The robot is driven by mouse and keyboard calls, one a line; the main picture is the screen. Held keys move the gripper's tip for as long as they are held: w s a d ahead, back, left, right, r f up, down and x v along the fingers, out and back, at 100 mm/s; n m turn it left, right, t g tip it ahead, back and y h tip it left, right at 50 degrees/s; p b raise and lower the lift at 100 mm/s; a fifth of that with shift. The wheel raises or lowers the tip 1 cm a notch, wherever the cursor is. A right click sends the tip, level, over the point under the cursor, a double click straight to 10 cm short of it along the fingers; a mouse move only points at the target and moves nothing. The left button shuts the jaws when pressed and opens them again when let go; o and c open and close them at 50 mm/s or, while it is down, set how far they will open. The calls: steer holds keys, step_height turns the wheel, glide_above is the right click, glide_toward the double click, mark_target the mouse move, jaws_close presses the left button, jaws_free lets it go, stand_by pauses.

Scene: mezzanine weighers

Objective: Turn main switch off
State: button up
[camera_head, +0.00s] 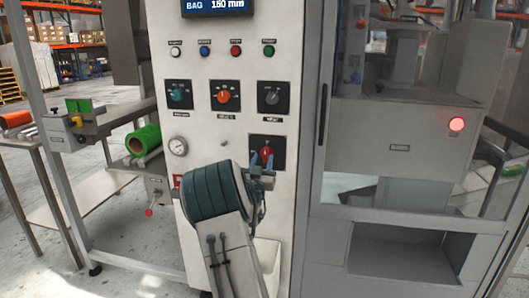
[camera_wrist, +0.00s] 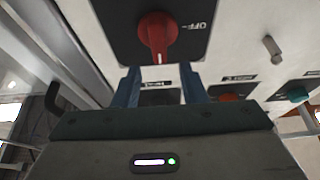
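The main switch is a red rotary knob (camera_head: 266,153) on a black plate (camera_head: 278,142), low on the right of the white control panel. In the wrist view the red knob (camera_wrist: 157,32) shows close up, its narrow grip with a pale mark pointing down the picture. An "OFF" label stands to its right. My gripper (camera_head: 262,160) is in front of the switch and hides part of it in the head view. In the wrist view my gripper (camera_wrist: 162,76) is open, its two blue fingers apart with nothing between the visible parts. Whether the tips touch the knob cannot be told.
Above the switch are a teal knob (camera_head: 178,95), an orange-red knob (camera_head: 224,96) and a grey knob (camera_head: 271,97), with small buttons higher up. A grey machine with a lit red lamp (camera_head: 457,124) stands right.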

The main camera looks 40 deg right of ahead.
mark_target(265, 151)
steer(key=shift+x, duration=2.25)
jaws_close()
